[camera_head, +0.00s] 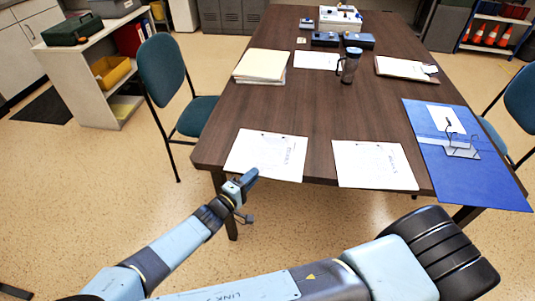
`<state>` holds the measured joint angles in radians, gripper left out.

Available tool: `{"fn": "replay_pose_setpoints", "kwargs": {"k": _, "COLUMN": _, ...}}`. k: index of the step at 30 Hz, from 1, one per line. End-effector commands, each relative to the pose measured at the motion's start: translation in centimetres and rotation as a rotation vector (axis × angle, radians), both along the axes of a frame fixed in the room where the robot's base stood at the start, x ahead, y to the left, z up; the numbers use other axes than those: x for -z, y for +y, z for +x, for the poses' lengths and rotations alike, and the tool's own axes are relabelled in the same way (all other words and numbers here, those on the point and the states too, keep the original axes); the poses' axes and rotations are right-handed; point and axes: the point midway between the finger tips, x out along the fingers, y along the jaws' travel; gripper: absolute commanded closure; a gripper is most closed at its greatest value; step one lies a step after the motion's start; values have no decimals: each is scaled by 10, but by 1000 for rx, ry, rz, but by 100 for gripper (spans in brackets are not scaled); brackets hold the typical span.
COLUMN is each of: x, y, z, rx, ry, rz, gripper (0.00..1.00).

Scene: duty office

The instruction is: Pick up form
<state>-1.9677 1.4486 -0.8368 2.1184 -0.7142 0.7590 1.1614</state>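Two white printed sheets lie flat at the near edge of the dark wooden table (325,115). The left form (270,150) is near the table's left corner, and the right form (373,165) is to its right. I cannot tell from the print which one is meant. My gripper (248,180) is at the table's near edge, and its tip overlaps the left form's near edge in the picture. Whether it touches the paper is unclear. Its fingers are too small and partly hidden to tell if they are open or shut.
A blue folder (465,175) with a metal clip lies at the right. A paper stack (261,65), a dark mug (349,66), a clipboard (402,68) and dark boxes (357,40) stand farther back. Chairs flank the table, one at left (165,80). The table's middle is clear.

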Motion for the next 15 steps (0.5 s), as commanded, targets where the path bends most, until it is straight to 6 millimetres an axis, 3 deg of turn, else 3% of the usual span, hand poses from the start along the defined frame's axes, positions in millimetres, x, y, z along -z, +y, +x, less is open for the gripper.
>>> {"fn": "replay_pose_setpoints", "kwargs": {"k": 6, "x": 0, "y": 0, "z": 0, "rx": 0, "ry": 0, "rz": 0, "gripper": 99}}
{"fn": "replay_pose_setpoints", "kwargs": {"k": 15, "x": 1, "y": 0, "z": 0, "rx": -1, "ry": 2, "rz": 0, "gripper": 100}}
